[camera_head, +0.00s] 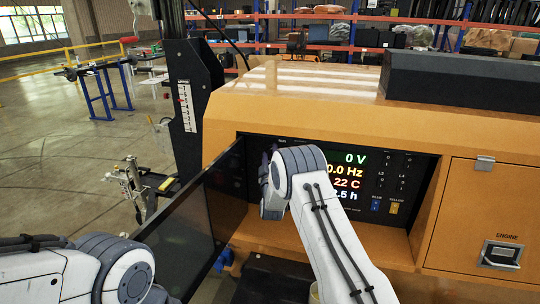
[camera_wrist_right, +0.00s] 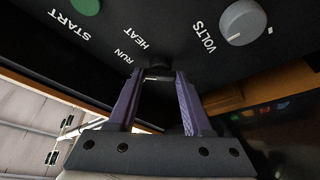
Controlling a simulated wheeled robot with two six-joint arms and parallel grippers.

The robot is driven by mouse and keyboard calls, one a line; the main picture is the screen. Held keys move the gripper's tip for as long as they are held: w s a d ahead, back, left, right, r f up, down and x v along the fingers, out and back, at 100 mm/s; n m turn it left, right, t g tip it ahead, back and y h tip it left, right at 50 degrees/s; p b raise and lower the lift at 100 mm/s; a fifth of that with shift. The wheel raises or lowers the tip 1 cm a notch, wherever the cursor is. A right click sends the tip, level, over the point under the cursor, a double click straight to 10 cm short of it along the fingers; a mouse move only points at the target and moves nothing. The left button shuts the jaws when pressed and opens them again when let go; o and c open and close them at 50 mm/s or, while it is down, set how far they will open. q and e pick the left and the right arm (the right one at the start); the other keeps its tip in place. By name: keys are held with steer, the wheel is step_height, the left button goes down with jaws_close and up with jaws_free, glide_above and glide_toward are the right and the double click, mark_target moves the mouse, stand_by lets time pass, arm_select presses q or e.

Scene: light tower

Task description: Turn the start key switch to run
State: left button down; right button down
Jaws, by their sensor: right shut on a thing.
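The start key switch (camera_wrist_right: 158,70) is a small dark knob on the black control panel, below the RUN and HEAT labels in the right wrist view. My right gripper (camera_wrist_right: 157,78) has its two purple fingers on either side of the switch, shut on it. The switch's exact angle is hard to tell, as it is dark and partly between the fingertips. In the head view my right wrist covers the switch and the left part of the panel (camera_head: 364,208). My left arm shows at the lower left, but its gripper is out of view.
A green START button (camera_wrist_right: 85,5) and a grey VOLTS knob (camera_wrist_right: 243,22) sit near the switch. An open dark panel door (camera_head: 190,228) stands left of my right wrist. The panel is recessed in an orange housing (camera_head: 330,118). The display reads 0 V.

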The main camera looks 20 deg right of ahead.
steer(key=shift+a, duration=0.1)
steer(key=shift+c, duration=1.6)
jaws_free()
steer(key=b+v, duration=0.3)
steer(key=v, duration=0.7)
steer(key=shift+s, duration=0.25)
